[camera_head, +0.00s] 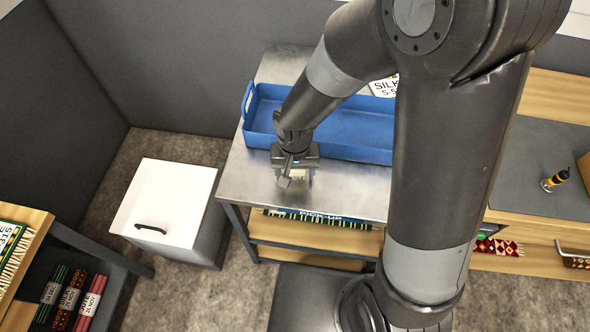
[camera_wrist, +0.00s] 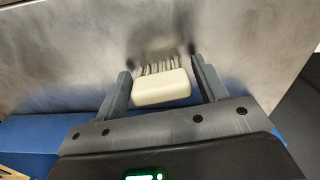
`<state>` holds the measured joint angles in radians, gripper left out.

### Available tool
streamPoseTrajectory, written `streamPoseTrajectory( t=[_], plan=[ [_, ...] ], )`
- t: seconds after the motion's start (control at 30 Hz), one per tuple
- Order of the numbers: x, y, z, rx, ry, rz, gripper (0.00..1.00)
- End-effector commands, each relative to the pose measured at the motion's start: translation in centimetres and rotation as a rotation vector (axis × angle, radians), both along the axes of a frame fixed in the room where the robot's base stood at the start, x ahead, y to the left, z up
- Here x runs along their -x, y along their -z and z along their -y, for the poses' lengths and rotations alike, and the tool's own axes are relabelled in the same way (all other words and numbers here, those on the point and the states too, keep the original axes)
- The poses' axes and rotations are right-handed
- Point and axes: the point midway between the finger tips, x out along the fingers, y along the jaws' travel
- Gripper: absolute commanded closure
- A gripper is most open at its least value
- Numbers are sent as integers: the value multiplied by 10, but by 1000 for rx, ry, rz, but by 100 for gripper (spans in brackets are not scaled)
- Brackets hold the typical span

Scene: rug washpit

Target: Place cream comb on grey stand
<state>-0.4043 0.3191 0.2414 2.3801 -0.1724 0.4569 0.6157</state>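The cream comb (camera_wrist: 162,88) has a pale block-shaped back and a row of teeth pointing away from my gripper. In the wrist view it lies between the two fingers of my gripper (camera_wrist: 163,85), with a gap visible at its right side, so the fingers look open around it. In the head view my gripper (camera_head: 296,176) is low over the metal table, in front of the blue tray, and the comb (camera_head: 298,174) shows only partly beneath it. I cannot make out a grey stand for certain in either view.
The metal table (camera_head: 246,183) holds a long blue tray (camera_head: 345,122) at the back. A white-topped cabinet (camera_head: 167,196) stands left of it. At right, a grey-topped counter (camera_head: 530,155) holds a yellow-black item (camera_head: 555,180). My arm hides the table's right part.

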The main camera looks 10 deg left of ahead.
Motion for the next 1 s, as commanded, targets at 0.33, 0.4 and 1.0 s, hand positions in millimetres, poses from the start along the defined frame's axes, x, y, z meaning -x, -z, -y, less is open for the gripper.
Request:
streamPoseTrajectory(
  t=[0.33, 0.4, 1.0],
  plan=[
    [0, -1, 0, 0, 0, 0, 26],
    [0, -3, 0, -1, 0, 1, 26],
    [-1, -97, 0, -2, 1, 5, 26]
  ],
)
